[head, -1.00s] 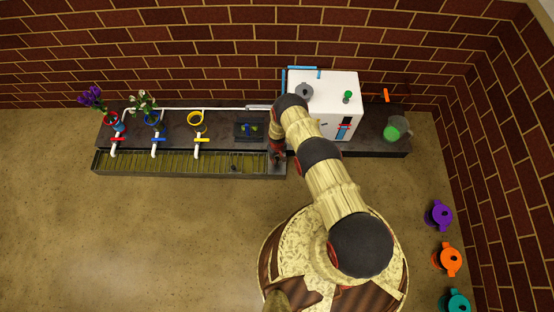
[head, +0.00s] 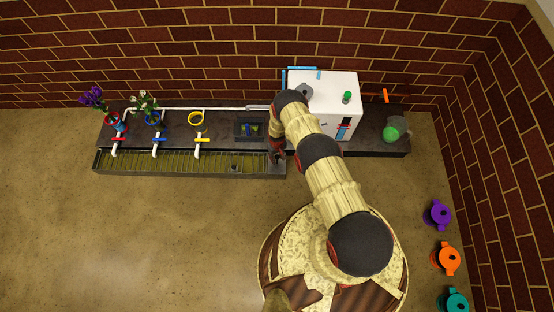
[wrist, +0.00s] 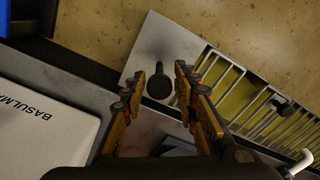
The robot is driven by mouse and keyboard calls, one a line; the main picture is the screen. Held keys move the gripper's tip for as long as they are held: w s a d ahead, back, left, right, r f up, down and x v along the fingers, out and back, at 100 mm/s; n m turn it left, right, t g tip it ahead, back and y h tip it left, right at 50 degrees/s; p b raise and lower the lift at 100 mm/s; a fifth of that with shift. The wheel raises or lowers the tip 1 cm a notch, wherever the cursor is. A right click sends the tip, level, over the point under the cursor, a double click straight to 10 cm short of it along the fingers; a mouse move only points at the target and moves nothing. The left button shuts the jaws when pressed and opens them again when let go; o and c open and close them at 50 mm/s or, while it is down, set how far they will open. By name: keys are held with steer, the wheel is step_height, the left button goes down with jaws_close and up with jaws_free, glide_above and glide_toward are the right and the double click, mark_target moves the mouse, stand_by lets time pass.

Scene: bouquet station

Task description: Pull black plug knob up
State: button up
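A black knob (wrist: 158,86) with a round end and a narrower stem shows in the wrist view, on the grey metal plate (wrist: 168,44) at the end of the grated trough. My gripper (wrist: 169,70) points down over this plate, its two orange-and-black fingers apart. The knob lies in the picture between the fingers, near the left one; I cannot tell their height difference, and no contact is clear. In the head view my gripper (head: 277,152) is at the trough's right end, and my arm hides the knob there.
A second small black piece (wrist: 283,104) sits on the trough grate (wrist: 262,116). A white box (head: 345,85) stands behind my gripper on the dark counter (head: 370,143). Colored taps, including a yellow one (head: 201,139), line the left. The floor in front is clear.

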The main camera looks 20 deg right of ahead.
mark_target(277, 157)
steer(key=shift+o, duration=1.1)
steer(key=shift+r+p, duration=2.4)
steer(key=shift+r, duration=2.1)
